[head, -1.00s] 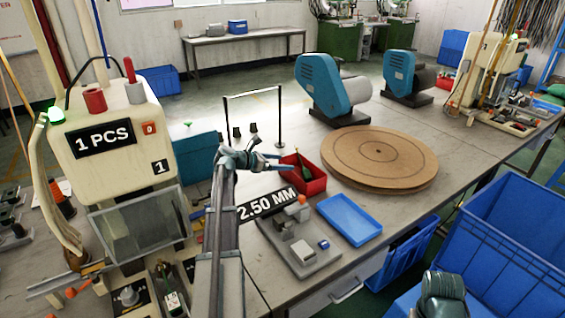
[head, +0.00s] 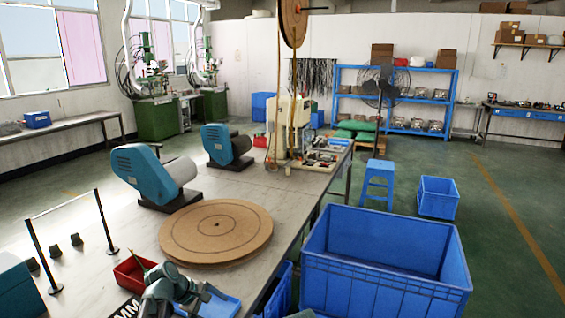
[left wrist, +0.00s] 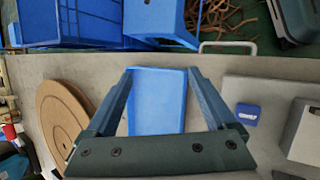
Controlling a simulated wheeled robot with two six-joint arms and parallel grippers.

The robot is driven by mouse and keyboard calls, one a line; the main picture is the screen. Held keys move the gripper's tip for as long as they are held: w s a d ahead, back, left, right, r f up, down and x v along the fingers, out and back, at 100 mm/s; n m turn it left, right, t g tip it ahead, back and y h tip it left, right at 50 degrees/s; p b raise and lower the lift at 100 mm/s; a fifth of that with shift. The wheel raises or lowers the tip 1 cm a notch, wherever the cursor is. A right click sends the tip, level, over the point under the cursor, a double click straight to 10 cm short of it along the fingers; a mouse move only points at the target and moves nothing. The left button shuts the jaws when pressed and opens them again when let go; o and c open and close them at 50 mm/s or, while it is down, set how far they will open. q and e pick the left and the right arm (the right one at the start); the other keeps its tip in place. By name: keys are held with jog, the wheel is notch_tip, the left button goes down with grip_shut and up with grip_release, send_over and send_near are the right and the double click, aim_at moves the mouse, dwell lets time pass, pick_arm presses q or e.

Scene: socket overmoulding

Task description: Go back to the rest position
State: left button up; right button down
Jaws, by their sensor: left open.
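My left gripper (head: 185,290) is at the bottom of the head view, above the table beside the red bin and the blue tray (head: 228,308). In the left wrist view my left gripper (left wrist: 160,72) is open, with its two fingers spread. The blue tray (left wrist: 158,105) shows between and beneath the fingers, and nothing is held between them. My right gripper cannot be made out in the head view.
A round wooden disc (head: 178,243) lies on the table beyond the left gripper, near the red bin (head: 124,272). Teal machines (head: 140,172) stand behind it. A large blue crate (head: 385,285) is right of the table. A small blue block (left wrist: 246,113) sits on a grey plate.

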pick_arm(q)
jog(key=s+d+r+m+g+y+p, duration=0.1)
jog(key=s+d+m+g+y+p, duration=0.1)
jog(key=s+d+m, duration=0.5)
jog(key=s+d+r+m+g+y+p, duration=0.1)
jog(key=s+d+m+y, duration=0.4)
jog(key=s+m, duration=0.5)
jog(key=shift+s+d+m+g+p, duration=0.4)
jog(key=shift+s+d+p, duration=0.5)
jog(key=shift+s, duration=0.9)
